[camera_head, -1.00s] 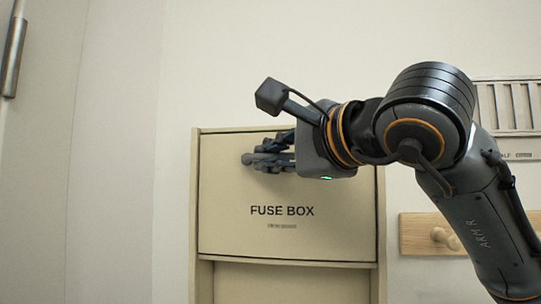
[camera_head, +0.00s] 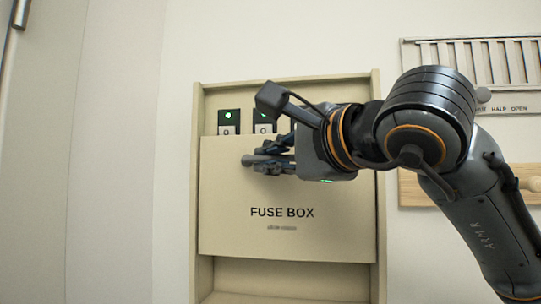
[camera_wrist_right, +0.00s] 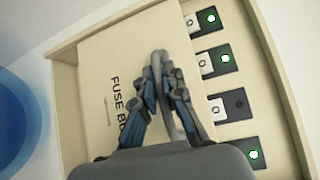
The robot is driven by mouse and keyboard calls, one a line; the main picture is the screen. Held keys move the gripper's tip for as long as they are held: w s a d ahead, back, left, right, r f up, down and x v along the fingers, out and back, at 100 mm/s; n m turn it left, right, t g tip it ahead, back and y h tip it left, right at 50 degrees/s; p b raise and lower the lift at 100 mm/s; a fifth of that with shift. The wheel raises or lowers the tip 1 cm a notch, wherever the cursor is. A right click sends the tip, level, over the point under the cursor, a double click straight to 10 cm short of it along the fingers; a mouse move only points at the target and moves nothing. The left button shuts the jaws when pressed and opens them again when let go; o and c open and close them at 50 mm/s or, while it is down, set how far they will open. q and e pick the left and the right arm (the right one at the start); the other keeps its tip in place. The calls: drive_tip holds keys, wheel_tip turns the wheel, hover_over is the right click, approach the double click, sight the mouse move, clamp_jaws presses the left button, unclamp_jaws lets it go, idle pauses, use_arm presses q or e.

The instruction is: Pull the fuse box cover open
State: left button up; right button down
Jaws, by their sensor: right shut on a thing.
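The beige fuse box cover (camera_head: 230,235), lettered FUSE BOX, sits in its frame (camera_head: 193,200) on the wall. Its top edge is clearly below the frame's top, and a row of switches (camera_head: 228,122) with lights shows in the gap. The cover also fills the middle of the right wrist view (camera_wrist_right: 95,90). My right gripper (camera_head: 268,158) is shut on the cover's grey bar handle (camera_wrist_right: 187,125), near the cover's top edge. The fingers partly hide the handle. My left gripper is not in view.
In the right wrist view, several switches (camera_wrist_right: 222,60) show; three lights are green, one dark. A slatted vent (camera_head: 490,60) with a slider and a wooden peg rail (camera_head: 415,188) are right of the box. A door handle (camera_head: 20,12) is at the upper left.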

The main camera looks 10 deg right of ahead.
drive_tip(key=b, duration=0.6)
approach(250, 217)
drive_tip(key=x, duration=0.4)
drive_tip(key=shift+w, duration=0.15)
drive_tip(key=c, duration=1.4)
unclamp_jaws()
drive_tip(key=v, duration=1.2)
